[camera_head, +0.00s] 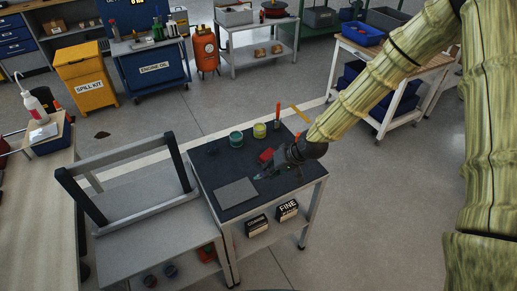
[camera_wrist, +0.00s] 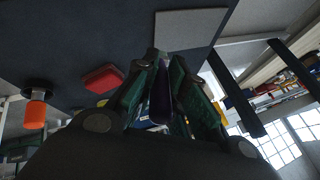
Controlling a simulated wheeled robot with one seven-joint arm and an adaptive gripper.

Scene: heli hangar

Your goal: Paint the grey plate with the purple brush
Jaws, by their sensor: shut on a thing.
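The grey plate (camera_head: 236,192) lies flat on the dark top of the small table (camera_head: 215,158), near its front left; it also shows at the top of the wrist view (camera_wrist: 190,28). My gripper (camera_head: 267,174) is low over the table, just right of the plate. In the wrist view my gripper (camera_wrist: 160,88) is shut on the purple brush (camera_wrist: 160,98), whose purple handle lies between the two green fingers. The pale brush end points toward the plate. I cannot tell whether it touches the plate or the tabletop.
A red block (camera_head: 266,155) lies close behind my gripper. A teal pot (camera_head: 236,139), a yellow pot (camera_head: 259,130) and an upright orange-red handle (camera_head: 277,116) stand farther back. A grey frame (camera_head: 125,152) rises on the left bench. Boxes (camera_head: 287,209) sit on the lower shelf.

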